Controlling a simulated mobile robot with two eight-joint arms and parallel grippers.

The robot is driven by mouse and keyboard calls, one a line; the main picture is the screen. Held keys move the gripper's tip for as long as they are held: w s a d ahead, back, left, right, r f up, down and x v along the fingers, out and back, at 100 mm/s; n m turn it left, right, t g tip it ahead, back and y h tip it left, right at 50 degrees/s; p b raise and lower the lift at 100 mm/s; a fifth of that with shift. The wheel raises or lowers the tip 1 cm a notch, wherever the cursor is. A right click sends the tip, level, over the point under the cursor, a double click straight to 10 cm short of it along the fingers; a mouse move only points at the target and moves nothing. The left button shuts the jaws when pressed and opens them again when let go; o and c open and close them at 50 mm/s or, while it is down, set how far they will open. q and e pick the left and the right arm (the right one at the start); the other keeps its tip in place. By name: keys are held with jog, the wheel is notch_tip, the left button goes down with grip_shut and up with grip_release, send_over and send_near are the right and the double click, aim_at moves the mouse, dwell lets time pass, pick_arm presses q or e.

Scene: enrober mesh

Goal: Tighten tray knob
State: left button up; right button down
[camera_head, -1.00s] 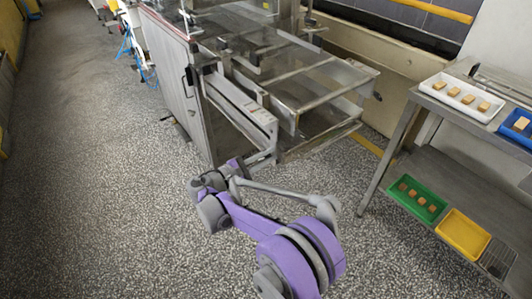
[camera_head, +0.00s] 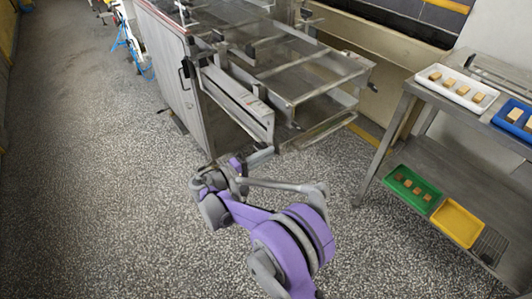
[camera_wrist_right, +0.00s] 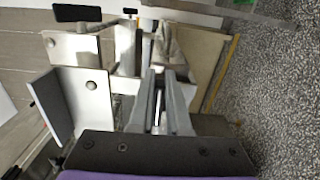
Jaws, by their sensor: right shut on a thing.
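The enrober machine (camera_head: 183,80) is a grey metal unit with an open mesh frame and a lower tray (camera_head: 318,131) at its near end. My right gripper (camera_head: 262,157) is at the lower near corner of the machine, beside the tray end. In the right wrist view my gripper's two grey fingers (camera_wrist_right: 163,78) are close together, shut on a thin part between them. This is likely the tray knob, but its shape is mostly hidden by the fingers. Metal plates with round bolts (camera_wrist_right: 91,86) stand just left of the fingers. My left gripper is not in view.
A steel table (camera_head: 408,84) stands at the right with a white tray (camera_head: 440,92) and a blue tray (camera_head: 510,126). Its lower shelf holds a green tray (camera_head: 400,189) and a yellow tray (camera_head: 453,231). The speckled floor (camera_head: 95,190) at the left is clear.

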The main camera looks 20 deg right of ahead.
jog(key=shift+f+m, duration=0.15)
jog(key=shift+m, duration=0.15)
jog(key=c, duration=0.9)
grip_release()
jog(key=p+v, duration=0.1)
jog(key=v, duration=1)
jog(key=shift+d, duration=0.1)
